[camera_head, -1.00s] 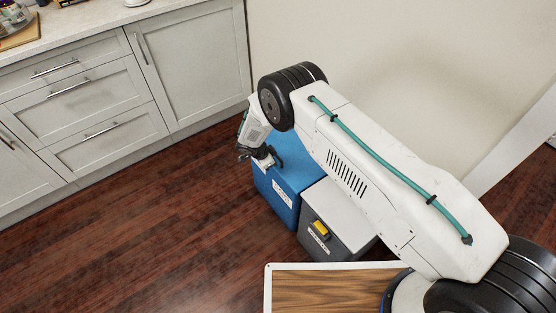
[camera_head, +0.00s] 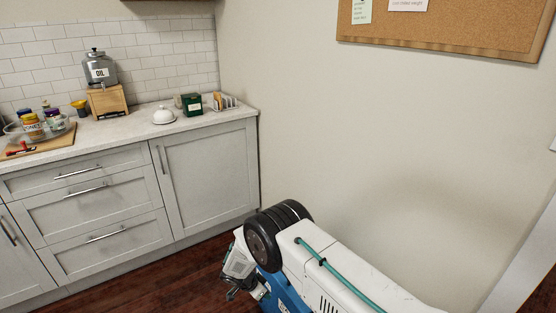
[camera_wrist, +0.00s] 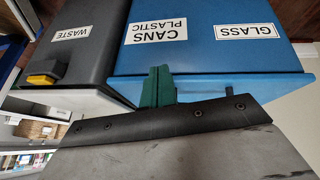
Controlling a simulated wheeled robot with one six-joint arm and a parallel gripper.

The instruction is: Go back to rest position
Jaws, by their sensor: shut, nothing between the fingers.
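The bin's labels read "CANS PLASTIC" and "GLASS".
A grey waste bin (camera_wrist: 85,45) with a yellow latch (camera_wrist: 42,78) stands next to the blue bin. Cabinets with a counter (camera_head: 130,124) line the left, bearing an oil dispenser (camera_head: 103,68) and small items. A bare wall (camera_head: 390,150) stands behind my arm. Wood floor (camera_head: 170,280) is open at lower left.

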